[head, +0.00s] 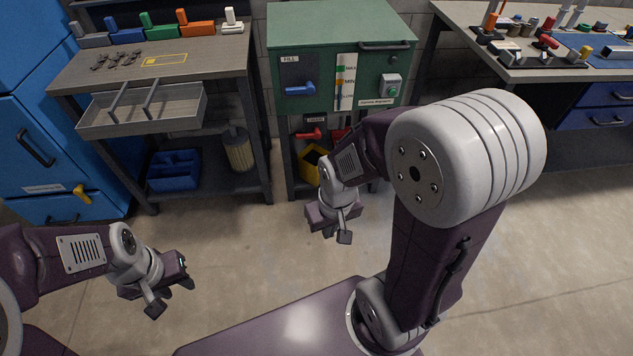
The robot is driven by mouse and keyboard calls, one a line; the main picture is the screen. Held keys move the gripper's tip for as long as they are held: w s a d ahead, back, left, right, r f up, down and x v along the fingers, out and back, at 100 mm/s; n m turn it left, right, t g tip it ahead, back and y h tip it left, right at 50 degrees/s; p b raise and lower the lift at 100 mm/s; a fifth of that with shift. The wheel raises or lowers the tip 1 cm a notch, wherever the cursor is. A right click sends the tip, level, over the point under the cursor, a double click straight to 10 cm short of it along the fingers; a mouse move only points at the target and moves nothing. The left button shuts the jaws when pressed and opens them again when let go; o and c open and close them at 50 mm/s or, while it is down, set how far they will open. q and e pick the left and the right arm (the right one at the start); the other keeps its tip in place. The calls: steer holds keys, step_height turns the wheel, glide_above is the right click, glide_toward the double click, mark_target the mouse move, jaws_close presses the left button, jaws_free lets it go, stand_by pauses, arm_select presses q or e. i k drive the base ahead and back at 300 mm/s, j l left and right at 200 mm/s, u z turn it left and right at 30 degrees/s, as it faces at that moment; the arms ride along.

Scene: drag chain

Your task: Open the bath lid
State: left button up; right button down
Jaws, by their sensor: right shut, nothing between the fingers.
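The green bath (293,90) stands at the back centre with its flat green lid (335,22) down. A dark bar handle (385,46) runs along the lid's front right edge. My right gripper (337,234) is shut and empty, in front of and below the bath, apart from the handle. My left gripper (171,294) is at the lower left, over the floor, far from the bath. Its fingers look spread with nothing between them. My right arm's links cover part of the bath's lower right side.
A red lever (309,134) and yellow bin (313,163) are below. Workbenches (190,60) (480,25) flank it. An open grey drawer (150,118) juts out left. Floor between is clear.

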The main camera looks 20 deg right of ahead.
mark_target(336, 23)
steer(key=z, duration=1.25)
